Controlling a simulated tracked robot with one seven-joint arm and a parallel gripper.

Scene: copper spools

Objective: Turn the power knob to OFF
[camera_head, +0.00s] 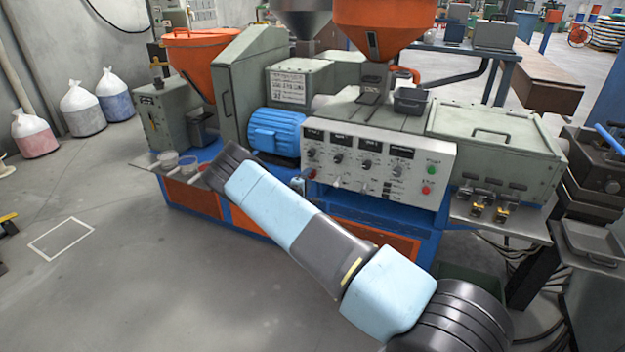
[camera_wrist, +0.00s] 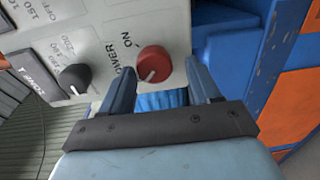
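The red power knob (camera_wrist: 153,62) is on the light grey control panel (camera_wrist: 155,20) in the wrist view, beside the printed words POWER and ON. My gripper (camera_wrist: 159,68) is open, one finger on each side of the knob. Gaps show between knob and fingers, so it is not clamped. In the head view the panel (camera_head: 440,152) is on the machine's front, and a red bit of the knob (camera_head: 310,173) shows at its lower left. My arm hides most of the gripper there.
A black knob (camera_wrist: 74,78) with a numbered scale is left of the red one. Several more knobs, a green button (camera_head: 432,170) and a red button (camera_head: 426,190) are on the panel. A blue motor (camera_head: 275,131) stands close left. Open floor lies at front left.

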